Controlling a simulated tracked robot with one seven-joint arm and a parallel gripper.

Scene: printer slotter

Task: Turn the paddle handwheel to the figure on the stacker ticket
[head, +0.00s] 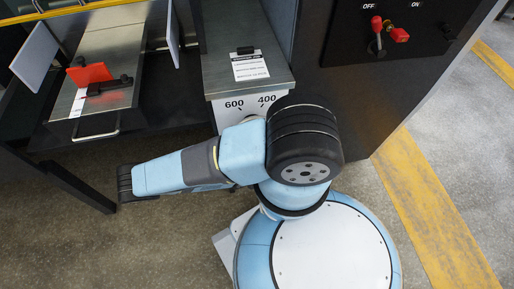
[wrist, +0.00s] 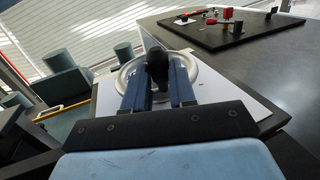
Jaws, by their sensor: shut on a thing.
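The handwheel (wrist: 205,76) is a silver ring with a black knob (wrist: 157,66), in front of a white dial plate (wrist: 240,98) in the wrist view. My gripper (wrist: 158,82) has its two blue-grey fingers shut on the knob, one on each side. In the head view the dial plate (head: 222,115) shows the figures 600 and 400; my arm hides the handwheel, the gripper and the rest of the dial. The stacker ticket (head: 250,67) is a white printed card on the grey cabinet top under a black clip; its small print is unreadable.
A metal tray (head: 112,50) with a red block (head: 88,74) and a black bar (head: 108,86) lies at the left. A black panel (head: 350,45) carries a red-handled OFF/ON switch (head: 398,35). A dark table leg (head: 75,185) stands left of my arm. Floor is open at the right.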

